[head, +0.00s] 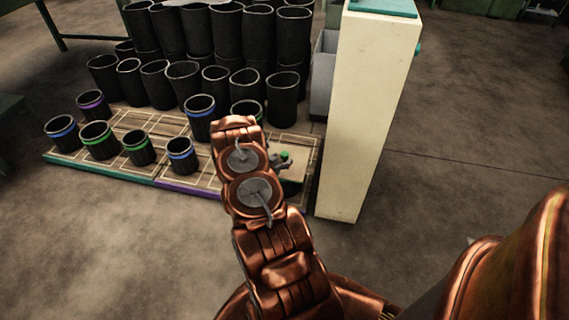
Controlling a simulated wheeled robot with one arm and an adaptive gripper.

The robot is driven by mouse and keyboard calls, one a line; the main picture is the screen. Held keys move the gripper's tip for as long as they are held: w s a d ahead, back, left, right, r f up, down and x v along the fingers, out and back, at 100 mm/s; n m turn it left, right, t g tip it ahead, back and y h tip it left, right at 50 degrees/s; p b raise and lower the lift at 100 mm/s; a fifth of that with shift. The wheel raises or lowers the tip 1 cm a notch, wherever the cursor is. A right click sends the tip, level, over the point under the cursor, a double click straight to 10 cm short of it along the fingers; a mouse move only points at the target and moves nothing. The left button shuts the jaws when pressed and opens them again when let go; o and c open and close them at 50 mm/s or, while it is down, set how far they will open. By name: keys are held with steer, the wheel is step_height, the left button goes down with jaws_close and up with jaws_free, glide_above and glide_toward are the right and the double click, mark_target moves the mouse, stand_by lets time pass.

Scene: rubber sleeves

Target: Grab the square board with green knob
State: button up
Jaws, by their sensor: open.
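The square board (293,187) lies at the right end of the gridded platform, just left of the pale upright block. Its green knob (285,155) shows just past my copper arm. My gripper (281,164) is a small grey shape at the knob, open, and mostly hidden behind the arm. Whether its fingers are around the knob or beside it, I cannot tell. The left part of the board is also hidden by the arm.
Black sleeves with coloured bands (97,141) stand on the gridded platform (150,121), which has green and purple front edges. Taller plain black sleeves (229,32) crowd behind. A pale upright block (365,110) stands close on the right. The front floor is clear.

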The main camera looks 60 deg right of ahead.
mark_target(283, 158)
steer(key=shift+b+x, duration=0.5)
steer(key=shift+x, duration=1.4)
steer(key=shift+w, duration=0.15)
jaws_close()
